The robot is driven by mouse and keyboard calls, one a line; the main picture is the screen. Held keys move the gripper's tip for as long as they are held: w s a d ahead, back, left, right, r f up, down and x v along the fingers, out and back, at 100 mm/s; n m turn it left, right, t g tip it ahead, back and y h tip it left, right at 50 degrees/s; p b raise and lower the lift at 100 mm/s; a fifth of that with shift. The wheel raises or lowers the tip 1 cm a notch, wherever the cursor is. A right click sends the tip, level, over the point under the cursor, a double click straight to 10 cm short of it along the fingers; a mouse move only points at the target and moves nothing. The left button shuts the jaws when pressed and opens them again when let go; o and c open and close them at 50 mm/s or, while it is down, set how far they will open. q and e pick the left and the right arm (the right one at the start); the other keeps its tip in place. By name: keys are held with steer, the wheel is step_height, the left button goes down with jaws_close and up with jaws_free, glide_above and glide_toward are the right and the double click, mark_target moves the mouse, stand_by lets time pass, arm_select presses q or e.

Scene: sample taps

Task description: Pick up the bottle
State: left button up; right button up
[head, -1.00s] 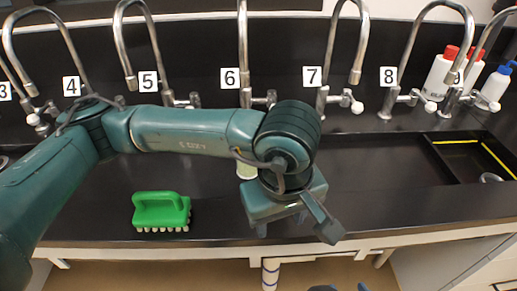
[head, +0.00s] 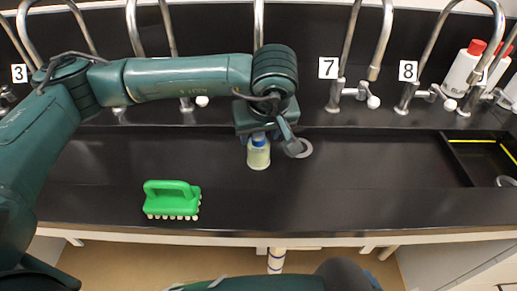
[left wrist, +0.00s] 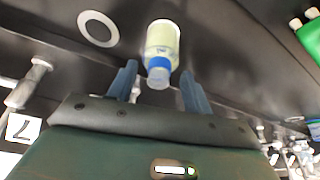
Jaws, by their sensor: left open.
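The bottle (head: 258,156) is small, pale yellow-green with a blue cap, and stands upright on the black bench near a round drain. My left gripper (head: 270,138) is open just above and behind it, partly covering the cap in the head view. In the left wrist view, the bottle (left wrist: 163,38) has its blue cap pointing towards my left gripper (left wrist: 159,74). The cap lies between the two blue-grey fingers, with a gap on each side. My right gripper is not in view.
A green brush (head: 172,197) stands on the bench to the left. The round drain (head: 300,148) is right of the bottle. Curved taps line the back wall. White bottles with red caps (head: 464,68) and a recessed sink (head: 450,160) are at the right. The bench's front middle is clear.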

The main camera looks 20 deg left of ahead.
arm_select(q)
steer(key=shift+w+a+f, duration=0.35)
steer(key=shift+w+a, duration=0.1)
steer(key=shift+w, duration=0.2)
steer(key=shift+f, duration=0.2)
jaws_close()
